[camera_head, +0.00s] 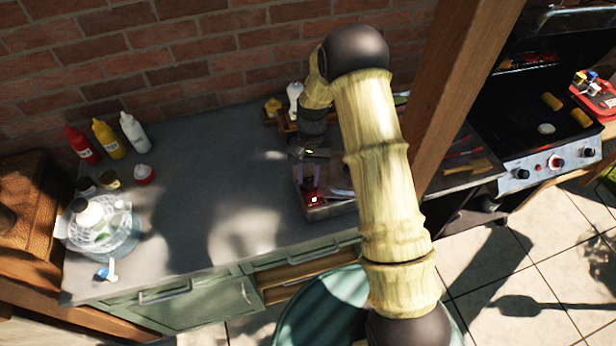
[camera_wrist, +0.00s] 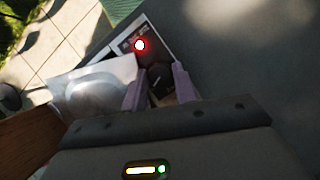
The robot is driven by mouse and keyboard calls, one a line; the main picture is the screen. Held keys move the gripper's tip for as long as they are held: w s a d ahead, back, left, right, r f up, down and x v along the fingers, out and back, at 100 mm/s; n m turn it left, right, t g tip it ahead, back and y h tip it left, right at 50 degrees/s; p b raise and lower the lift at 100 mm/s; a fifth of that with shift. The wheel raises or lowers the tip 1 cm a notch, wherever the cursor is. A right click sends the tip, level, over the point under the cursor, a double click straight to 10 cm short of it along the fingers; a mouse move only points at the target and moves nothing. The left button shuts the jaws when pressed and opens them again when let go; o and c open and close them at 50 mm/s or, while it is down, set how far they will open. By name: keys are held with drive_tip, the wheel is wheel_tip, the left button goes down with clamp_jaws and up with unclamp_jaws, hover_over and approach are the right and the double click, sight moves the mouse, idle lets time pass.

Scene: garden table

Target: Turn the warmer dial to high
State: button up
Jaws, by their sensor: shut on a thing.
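The warmer (camera_head: 330,211) is a low tray-like unit near the front edge of the counter, partly hidden behind my arm. Its dark control panel (camera_wrist: 158,50) shows in the wrist view with a lit red lamp (camera_wrist: 140,45); the lamp also glows in the head view (camera_head: 314,199). My gripper (camera_wrist: 160,88) reaches down over the panel, its two purple fingers shut on the dark dial (camera_wrist: 157,80) between them. In the head view my gripper (camera_head: 311,186) is small and shadowed. The dial's pointer and setting marks cannot be read.
A pale dish or lid (camera_wrist: 92,92) lies beside the panel. A wooden post (camera_head: 455,90) and a grill (camera_head: 545,130) are at the right. The counter's middle is clear.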

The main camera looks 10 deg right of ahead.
drive_tip(key=m, duration=0.2)
drive_tip(key=m+y+b, duration=0.1)
drive_tip(key=m, duration=0.1)
drive_tip(key=shift+d+m+t+y, duration=0.15)
drive_tip(key=shift+m+t+y, duration=0.15)
drive_tip(key=shift+t, duration=0.1)
drive_tip(key=m+t+y, duration=0.1)
drive_tip(key=m, duration=0.3)
drive_tip(key=shift+s+m+b, duration=0.1)
drive_tip(key=shift+m+b, duration=0.25)
drive_tip(key=shift+m, duration=0.05)
drive_tip(key=shift+t, duration=0.3)
drive_tip(key=o, duration=1)
drive_tip(key=b+v, duration=0.1)
drive_tip(key=v, duration=0.4)
drive_tip(key=b+v, duration=0.1)
drive_tip(key=v, duration=0.5)
drive_tip(key=b+v, duration=0.1)
drive_tip(key=v, duration=0.5)
drive_tip(key=shift+d+r, duration=0.1)
drive_tip(key=shift+d, duration=0.3)
